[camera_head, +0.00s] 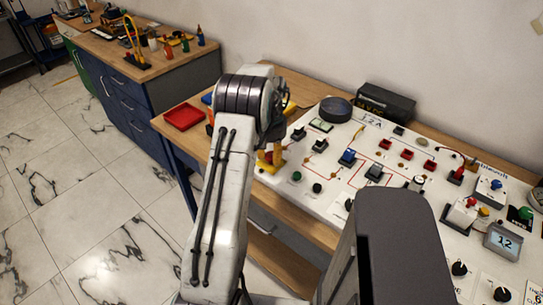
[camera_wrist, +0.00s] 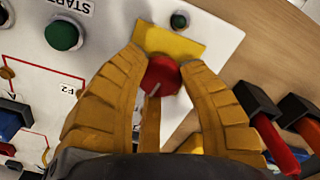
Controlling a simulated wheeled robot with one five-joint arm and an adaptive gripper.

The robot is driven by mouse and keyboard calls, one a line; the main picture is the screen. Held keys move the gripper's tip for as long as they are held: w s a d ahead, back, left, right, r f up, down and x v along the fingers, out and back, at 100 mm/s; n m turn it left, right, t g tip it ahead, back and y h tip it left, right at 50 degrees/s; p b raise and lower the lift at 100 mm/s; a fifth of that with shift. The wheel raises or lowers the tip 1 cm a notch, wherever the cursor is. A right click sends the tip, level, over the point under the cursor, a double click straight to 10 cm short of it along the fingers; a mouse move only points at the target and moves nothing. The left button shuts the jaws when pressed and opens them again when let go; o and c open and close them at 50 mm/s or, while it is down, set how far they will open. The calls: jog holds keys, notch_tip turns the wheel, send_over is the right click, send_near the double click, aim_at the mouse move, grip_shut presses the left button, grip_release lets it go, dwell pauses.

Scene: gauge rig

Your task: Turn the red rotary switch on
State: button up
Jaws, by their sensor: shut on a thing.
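The red rotary switch (camera_wrist: 160,76) sits by a yellow plate (camera_wrist: 168,43) on the white panel in the wrist view. A pale pointer line on its knob points towards the bottom of the picture, slightly left. My gripper (camera_wrist: 161,66) has its two orange fingers closed on the knob, one on each side. In the head view my gripper (camera_head: 270,160) is at the panel's left end, partly behind my arm, and the switch cannot be made out clearly there.
A green START button (camera_wrist: 62,35) and a small dark green knob (camera_wrist: 179,20) are near the fingers. Red and orange handled tools (camera_wrist: 275,145) lie to the right. The white panel (camera_head: 330,165) carries several other switches. A red tray (camera_head: 184,117) lies left.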

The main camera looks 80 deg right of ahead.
aim_at(271, 155)
jog(key=m, duration=0.3)
jog(key=shift+a+f+m, duration=0.1)
jog(key=shift+f+m, duration=0.15)
jog(key=shift+m, duration=0.05)
jog(key=shift+m+b, duration=0.35)
jog(key=shift+m, duration=1.45)
jog(key=o, duration=1.2)
jog(key=shift+r, duration=0.15)
notch_tip(271, 155, up, 12)
